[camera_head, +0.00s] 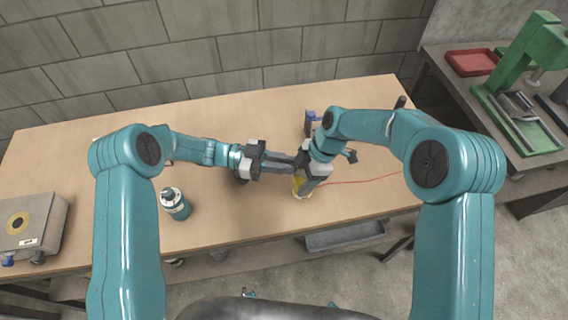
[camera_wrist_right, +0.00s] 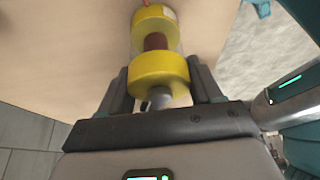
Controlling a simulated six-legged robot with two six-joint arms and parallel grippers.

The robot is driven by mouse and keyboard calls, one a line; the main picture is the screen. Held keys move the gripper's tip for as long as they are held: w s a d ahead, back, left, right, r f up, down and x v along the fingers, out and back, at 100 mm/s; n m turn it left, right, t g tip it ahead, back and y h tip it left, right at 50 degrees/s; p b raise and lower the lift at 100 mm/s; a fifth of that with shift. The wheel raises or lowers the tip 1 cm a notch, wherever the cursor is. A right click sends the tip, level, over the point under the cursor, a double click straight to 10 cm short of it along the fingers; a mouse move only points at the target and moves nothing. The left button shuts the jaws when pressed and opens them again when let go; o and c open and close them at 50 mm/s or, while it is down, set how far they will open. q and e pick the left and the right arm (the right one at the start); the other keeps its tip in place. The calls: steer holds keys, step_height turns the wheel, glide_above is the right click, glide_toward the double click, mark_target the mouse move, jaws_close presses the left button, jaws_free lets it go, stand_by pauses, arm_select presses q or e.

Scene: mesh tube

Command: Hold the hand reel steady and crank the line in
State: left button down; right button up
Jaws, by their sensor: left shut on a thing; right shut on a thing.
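The hand reel has a yellow body (camera_head: 299,188) showing below my grippers in the head view. The right wrist view shows its yellow flanges (camera_wrist_right: 159,75), a brown core and a grey stub. The red line (camera_head: 352,182) runs from the reel to the right over the table. My right gripper (camera_head: 305,172) is shut with its fingers on either side of the near flange; it also shows in the right wrist view (camera_wrist_right: 160,85). My left gripper (camera_head: 296,161) is shut, coming in level from the left at the reel. The exact part it grips is hidden behind my right wrist.
A grey box (camera_head: 30,225) is at the far left. A small blue-topped object (camera_head: 311,118) is behind my right wrist. A side bench at right holds a green press (camera_head: 528,55) and red tray (camera_head: 472,62).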

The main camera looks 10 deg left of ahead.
arm_select(q)
steer(key=c, duration=1)
jaws_free()
steer(key=shift+w+a, duration=0.15)
steer(key=shift+a, duration=1.9)
steer(key=shift+w+a, duration=0.1)
steer(key=shift+a, duration=1.9)
